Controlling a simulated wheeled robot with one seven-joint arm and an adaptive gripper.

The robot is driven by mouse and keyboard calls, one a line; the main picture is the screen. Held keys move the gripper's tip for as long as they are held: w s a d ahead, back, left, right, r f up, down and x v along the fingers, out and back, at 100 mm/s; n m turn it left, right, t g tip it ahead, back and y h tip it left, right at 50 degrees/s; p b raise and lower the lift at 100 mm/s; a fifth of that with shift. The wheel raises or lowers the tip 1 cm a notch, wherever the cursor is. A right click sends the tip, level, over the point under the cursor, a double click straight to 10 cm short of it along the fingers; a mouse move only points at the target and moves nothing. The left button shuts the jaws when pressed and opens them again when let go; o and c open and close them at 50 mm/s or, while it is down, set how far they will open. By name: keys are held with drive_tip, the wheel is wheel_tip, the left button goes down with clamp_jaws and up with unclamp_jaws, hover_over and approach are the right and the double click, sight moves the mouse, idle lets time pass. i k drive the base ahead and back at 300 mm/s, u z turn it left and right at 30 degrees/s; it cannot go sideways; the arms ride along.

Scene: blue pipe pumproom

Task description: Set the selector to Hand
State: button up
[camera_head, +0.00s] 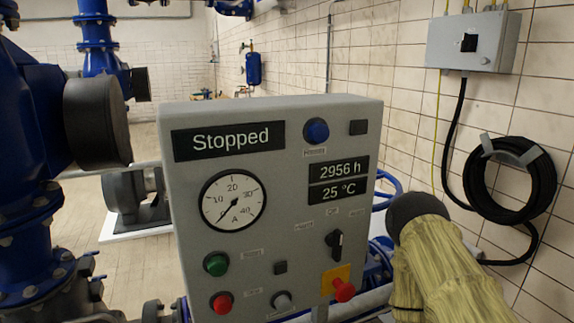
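The grey control panel (277,240) stands in the middle of the view. The selector (334,243) is a black rotary knob at its lower right, roughly upright. Small labels sit around its top left, top and top right; they are too blurred to read surely, so I cannot tell which position it points at. The display (229,140) reads "Stopped". My arm, in a yellowish sleeve with a dark rounded end, shows at the lower right, beside the panel. My gripper is not visible.
A red button (344,290) on a yellow plate sits just below the selector. Green (216,264) and red (222,302) buttons are at the lower left. A gauge (233,200) and blue button (316,131) are higher. Blue pipework (30,200) stands left; coiled hose (510,184) hangs right.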

sight(334, 239)
drive_tip(key=z, duration=0.65)
drive_tip(key=k, duration=0.9)
drive_tip(key=u, duration=0.75)
